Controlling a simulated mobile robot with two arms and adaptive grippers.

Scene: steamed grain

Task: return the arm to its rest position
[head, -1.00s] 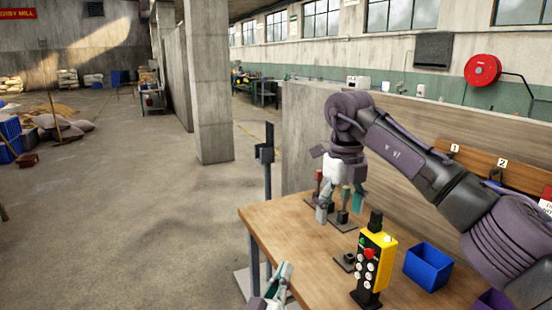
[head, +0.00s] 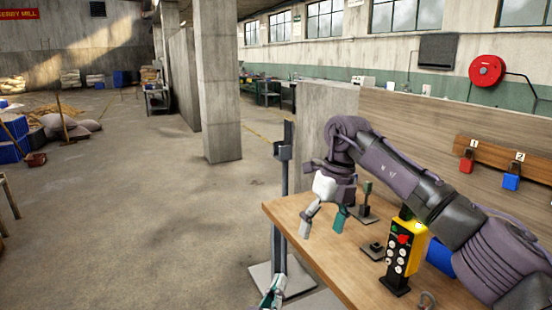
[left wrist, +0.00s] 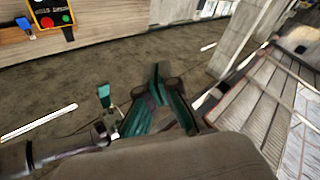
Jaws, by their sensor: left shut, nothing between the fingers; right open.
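My left gripper (head: 271,291) shows at the bottom edge of the head view, in front of the bench's left side. Its teal fingers are shut with nothing between them. They also fill the middle of the left wrist view (left wrist: 160,85). My right arm reaches in from the right of the head view, over the bench. My right gripper (head: 325,226) points down with its fingers spread apart and empty, near the bench's far left corner. Most of my left arm is outside the head view.
The wooden bench (head: 325,262) bears a yellow control box (head: 402,255), a lever post (head: 366,203), a low dark block (head: 374,250) and a blue bin (head: 440,257) partly behind my right arm. A grey stand (head: 281,195) rises left of the bench. Open floor lies further left.

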